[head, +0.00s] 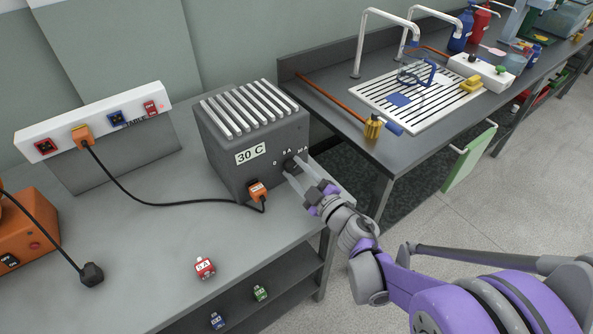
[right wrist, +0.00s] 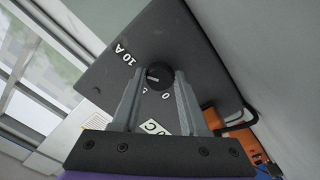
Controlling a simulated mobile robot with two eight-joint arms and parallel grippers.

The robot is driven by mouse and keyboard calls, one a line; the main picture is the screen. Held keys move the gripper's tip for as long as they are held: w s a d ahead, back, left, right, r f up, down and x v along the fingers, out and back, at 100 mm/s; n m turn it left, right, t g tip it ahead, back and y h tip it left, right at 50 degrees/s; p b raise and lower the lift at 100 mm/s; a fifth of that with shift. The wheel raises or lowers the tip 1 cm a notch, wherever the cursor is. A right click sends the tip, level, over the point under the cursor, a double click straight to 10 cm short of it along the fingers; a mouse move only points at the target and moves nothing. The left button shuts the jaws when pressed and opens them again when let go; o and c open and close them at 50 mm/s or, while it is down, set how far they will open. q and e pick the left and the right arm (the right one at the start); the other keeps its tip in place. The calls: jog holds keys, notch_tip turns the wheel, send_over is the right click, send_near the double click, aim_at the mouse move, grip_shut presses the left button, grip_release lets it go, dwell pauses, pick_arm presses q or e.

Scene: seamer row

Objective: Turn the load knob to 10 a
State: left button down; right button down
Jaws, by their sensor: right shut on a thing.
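The load knob (head: 291,163) is a dark round knob on the front of the grey box (head: 250,157) labelled 30 C. Marks 0, 5 A and 10 A are printed around it. In the right wrist view the knob (right wrist: 158,75) sits between my right gripper's two grey fingers, with 10 A at its upper left and 0 below. My right gripper (head: 298,166) is shut on the knob. The fingers partly cover the dial, and I cannot tell which mark the knob points to. My left gripper is not in view.
An orange plug (head: 257,192) with a black cable sits in the box front, left of my fingers. The cable runs to a socket strip (head: 95,124). A red 5 A block (head: 204,267) lies on the bench. A second bench with a drying rack (head: 418,97) stands behind.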

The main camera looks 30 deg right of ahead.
dwell(0.3)
jog(key=shift+c, duration=2.2)
grip_release()
jog(key=s, duration=1.1)
jog(key=shift+d+p, duration=0.4)
jog(key=shift+w, duration=0.1)
